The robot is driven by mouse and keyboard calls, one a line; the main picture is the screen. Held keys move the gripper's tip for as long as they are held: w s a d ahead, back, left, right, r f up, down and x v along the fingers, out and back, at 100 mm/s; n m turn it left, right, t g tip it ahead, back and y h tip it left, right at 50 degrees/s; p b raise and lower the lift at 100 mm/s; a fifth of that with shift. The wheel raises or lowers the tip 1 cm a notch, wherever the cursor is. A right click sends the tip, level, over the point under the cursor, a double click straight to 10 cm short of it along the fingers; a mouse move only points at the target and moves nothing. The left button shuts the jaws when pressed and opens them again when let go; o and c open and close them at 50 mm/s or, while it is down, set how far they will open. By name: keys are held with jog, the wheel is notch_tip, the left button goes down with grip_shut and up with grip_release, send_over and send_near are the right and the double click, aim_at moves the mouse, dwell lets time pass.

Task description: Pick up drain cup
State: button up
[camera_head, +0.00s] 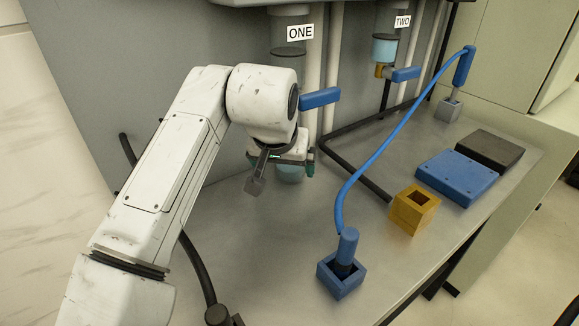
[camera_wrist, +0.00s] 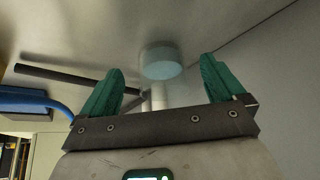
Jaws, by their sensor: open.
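A drain cup (camera_head: 290,173), pale blue and round, stands on the grey metal bench below the label ONE. It is partly hidden behind my gripper (camera_head: 283,160) in the head view. In the wrist view, a pale blue cup (camera_wrist: 161,64) shows between and beyond the two green fingertips of my gripper (camera_wrist: 162,72). The fingers are spread wide apart and hold nothing. I cannot tell how far the cup is from the fingers.
Vessel ONE (camera_head: 285,50) with its blue valve handle (camera_head: 320,98) hangs above the cup. Vessel TWO (camera_head: 384,48) holds blue liquid. A black bent rod (camera_head: 345,165), a yellow block (camera_head: 413,209), a blue socket (camera_head: 340,277) and a blue plate (camera_head: 457,177) occupy the bench.

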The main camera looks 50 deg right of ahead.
jog(key=d, duration=0.1)
jog(key=w+d, duration=0.2)
jog(key=shift+d, duration=0.35)
jog(key=shift+w+d+f, duration=0.1)
jog(key=shift+d+f, duration=0.15)
jog(key=shift+f, duration=0.3)
jog(key=shift+c, duration=0.2)
jog(key=c, duration=1.1)
jog(key=shift+r, duration=0.2)
